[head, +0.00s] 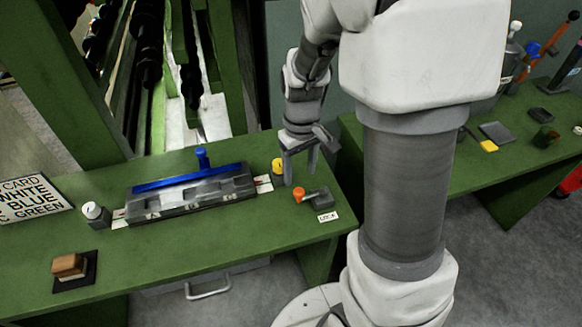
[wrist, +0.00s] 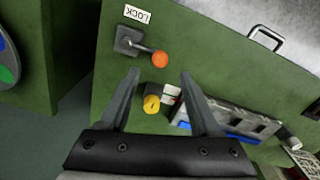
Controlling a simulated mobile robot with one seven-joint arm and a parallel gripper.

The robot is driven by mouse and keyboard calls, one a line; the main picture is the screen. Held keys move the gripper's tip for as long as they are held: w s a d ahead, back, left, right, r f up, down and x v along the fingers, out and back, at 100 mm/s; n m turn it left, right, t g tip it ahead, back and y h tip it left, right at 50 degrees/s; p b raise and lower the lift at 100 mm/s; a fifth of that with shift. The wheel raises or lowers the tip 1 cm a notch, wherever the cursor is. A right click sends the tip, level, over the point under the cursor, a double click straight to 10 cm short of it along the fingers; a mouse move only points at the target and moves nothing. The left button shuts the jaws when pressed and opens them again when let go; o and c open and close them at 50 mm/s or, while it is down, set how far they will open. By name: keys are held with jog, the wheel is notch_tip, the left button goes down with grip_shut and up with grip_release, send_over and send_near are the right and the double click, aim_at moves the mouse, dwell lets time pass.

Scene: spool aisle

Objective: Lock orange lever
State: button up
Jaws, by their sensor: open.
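The orange lever has a round orange knob (head: 299,195) on a dark arm that points left from its grey base plate (head: 318,198), at the right end of the green bench. A white LOCK label (head: 327,216) lies just in front of the base. In the wrist view the knob (wrist: 160,59) appears just beyond the fingertips, roughly centred between them, with the base (wrist: 128,41) up and to the left. My gripper (head: 300,178) is open and empty, pointing down above the bench close to the knob; it also shows in the wrist view (wrist: 160,75). No contact is visible.
A yellow knob (head: 278,166) stands close behind the lever. A grey tray with a blue-handled bar (head: 190,178) lies to the left, with a white knob (head: 92,210) and wooden block (head: 69,265) beyond. A second green bench (head: 470,175) holds more items.

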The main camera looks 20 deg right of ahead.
aim_at(299, 191)
notch_tip(299, 191, down, 7)
jog(key=shift+r+b, duration=0.2)
jog(key=shift+b, duration=0.15)
grip_shut()
dwell(1.3)
